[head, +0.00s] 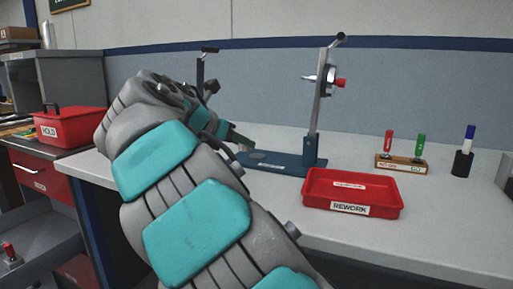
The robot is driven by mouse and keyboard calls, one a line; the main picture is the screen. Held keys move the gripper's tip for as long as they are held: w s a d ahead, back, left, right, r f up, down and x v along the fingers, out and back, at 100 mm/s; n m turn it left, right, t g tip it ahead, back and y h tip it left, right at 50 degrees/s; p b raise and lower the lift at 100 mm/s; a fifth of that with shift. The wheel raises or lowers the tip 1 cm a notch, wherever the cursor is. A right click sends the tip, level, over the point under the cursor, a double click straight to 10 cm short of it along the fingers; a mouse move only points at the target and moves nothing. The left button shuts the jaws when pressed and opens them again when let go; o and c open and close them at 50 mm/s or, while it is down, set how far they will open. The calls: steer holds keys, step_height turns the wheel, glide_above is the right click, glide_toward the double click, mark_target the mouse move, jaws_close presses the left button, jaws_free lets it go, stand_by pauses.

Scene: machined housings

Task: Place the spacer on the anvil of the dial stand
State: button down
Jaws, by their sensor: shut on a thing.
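The dial stand has a blue base (290,167), a grey upright column and a dial (328,77) with a red part held above the base. A small pale round spot, perhaps the anvil (258,155), shows on the left of the base. My gripper (241,141) is at the end of my arm, close to the left end of the base, and mostly hidden by my arm. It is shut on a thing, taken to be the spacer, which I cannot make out. I cannot tell whether it touches the base.
A red REWORK tray (390,210) sits right in front of the stand. A wooden block (401,163) with red and green gauges and a dark marker holder (462,164) stand to the right. A red HOLD box (70,127) is at left. Another dark stand (201,72) rises behind my arm.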

glide_above(254, 157)
steer(key=shift+w+f, duration=0.1)
steer(key=shift+f, duration=2.05)
steer(key=shift+d+f, duration=0.1)
steer(key=c, duration=0.5)
jaws_free()
steer(key=shift+c, duration=0.2)
steer(key=shift+r, duration=0.2)
steer(key=v, duration=1.1)
steer(key=shift+s+a+r, duration=0.1)
steer(key=shift+s+a, duration=0.2)
steer(key=shift+s, duration=0.1)
